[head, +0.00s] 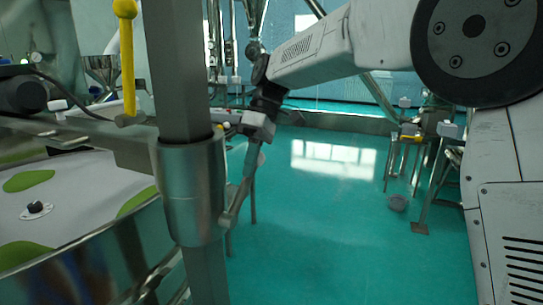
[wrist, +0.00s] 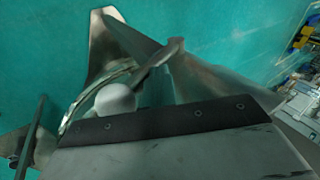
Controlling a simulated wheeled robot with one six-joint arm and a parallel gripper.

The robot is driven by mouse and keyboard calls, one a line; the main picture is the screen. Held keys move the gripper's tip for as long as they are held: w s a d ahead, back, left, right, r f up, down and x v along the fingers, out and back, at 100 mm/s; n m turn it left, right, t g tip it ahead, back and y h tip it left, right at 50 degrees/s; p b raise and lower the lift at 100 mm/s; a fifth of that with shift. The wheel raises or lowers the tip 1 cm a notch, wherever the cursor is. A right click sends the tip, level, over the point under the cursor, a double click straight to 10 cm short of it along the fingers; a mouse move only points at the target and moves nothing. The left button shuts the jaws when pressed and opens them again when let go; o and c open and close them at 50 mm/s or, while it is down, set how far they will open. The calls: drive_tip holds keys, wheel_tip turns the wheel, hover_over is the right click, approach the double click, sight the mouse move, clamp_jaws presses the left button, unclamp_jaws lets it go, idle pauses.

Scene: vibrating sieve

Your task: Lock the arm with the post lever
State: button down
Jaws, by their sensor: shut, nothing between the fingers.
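The grey post (head: 180,70) stands upright left of centre in the head view, with a metal collar (head: 188,195) around it. The post lever (head: 241,185) is a thin metal rod that slants up and right from the collar's right side. My gripper (head: 256,125) is at the lever's upper end, shut and empty. I cannot tell whether it touches the lever. The horizontal metal arm (head: 70,131) runs left from the post, above the drum. In the wrist view, metal parts and a pale rounded end (wrist: 115,98) show close up beyond a dark bar with screws.
The round sieve drum (head: 80,260), with a pale, green-patched surface, fills the lower left. A yellow handle (head: 127,65) stands on the arm left of the post. The green floor (head: 320,240) is clear right of the post.

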drive_tip(key=w+f, duration=0.1)
drive_tip(key=w+d+f, duration=0.1)
drive_tip(key=f, duration=0.1)
drive_tip(key=shift+w+d, duration=0.1)
drive_tip(key=shift+w, duration=0.05)
drive_tip(key=shift+w+d+f, duration=0.1)
drive_tip(key=shift+w+f, duration=0.05)
drive_tip(key=shift+f, duration=0.5)
drive_tip(key=shift+w+d+f, duration=0.15)
drive_tip(key=shift+f, duration=0.55)
drive_tip(key=shift+w+d+f, duration=0.1)
drive_tip(key=shift+w+f, duration=0.05)
drive_tip(key=shift+f, duration=0.5)
drive_tip(key=w+d+r, duration=0.5)
drive_tip(key=w+r, duration=0.2)
drive_tip(key=r, duration=0.2)
drive_tip(key=shift+w+r, duration=0.3)
drive_tip(key=shift+r, duration=0.05)
